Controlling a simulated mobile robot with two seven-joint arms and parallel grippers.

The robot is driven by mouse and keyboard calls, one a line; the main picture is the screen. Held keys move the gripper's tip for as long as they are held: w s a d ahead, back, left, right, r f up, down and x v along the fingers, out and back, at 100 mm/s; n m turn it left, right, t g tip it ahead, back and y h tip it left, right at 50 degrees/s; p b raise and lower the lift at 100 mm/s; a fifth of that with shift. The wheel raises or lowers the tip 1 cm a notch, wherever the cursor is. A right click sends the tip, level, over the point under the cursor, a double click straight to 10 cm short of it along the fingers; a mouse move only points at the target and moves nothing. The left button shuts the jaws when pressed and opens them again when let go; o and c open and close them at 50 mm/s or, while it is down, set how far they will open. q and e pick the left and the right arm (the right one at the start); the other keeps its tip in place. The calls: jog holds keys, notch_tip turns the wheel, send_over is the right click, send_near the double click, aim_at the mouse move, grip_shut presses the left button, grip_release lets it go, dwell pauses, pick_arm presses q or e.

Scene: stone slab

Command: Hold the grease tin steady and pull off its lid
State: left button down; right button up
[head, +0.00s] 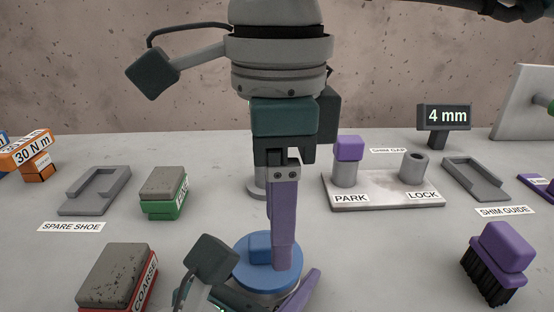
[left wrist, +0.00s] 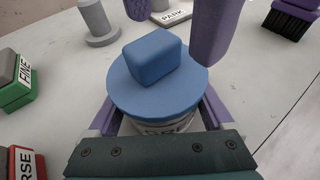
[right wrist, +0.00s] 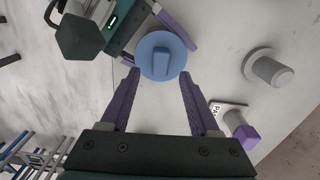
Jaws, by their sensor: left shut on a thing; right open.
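The grease tin (left wrist: 165,127) has a round blue lid (left wrist: 125,88) with a raised block-shaped knob (left wrist: 153,57). The lid sits on the tin, and in the head view (head: 245,276) it is near the bottom centre. My left gripper (left wrist: 160,116) is shut on the tin, with purple fingers on either side below the lid. My right gripper (right wrist: 158,78) points down at the lid from above. It is open and empty, its fingers apart with the knob between and beyond their tips. In the head view its near finger hides part of the knob and lid.
A coarse block (head: 112,277) and a green-based block (head: 164,193) lie left. A grey plate (head: 385,192) with PARK and LOCK posts stands behind right; a purple cap (head: 349,148) tops the PARK post. A purple brush (head: 497,262) is at right. A grey post stands behind the tin.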

jog(key=shift+f, duration=0.85)
jog(key=shift+c, duration=0.3)
grip_shut()
dwell(0.4)
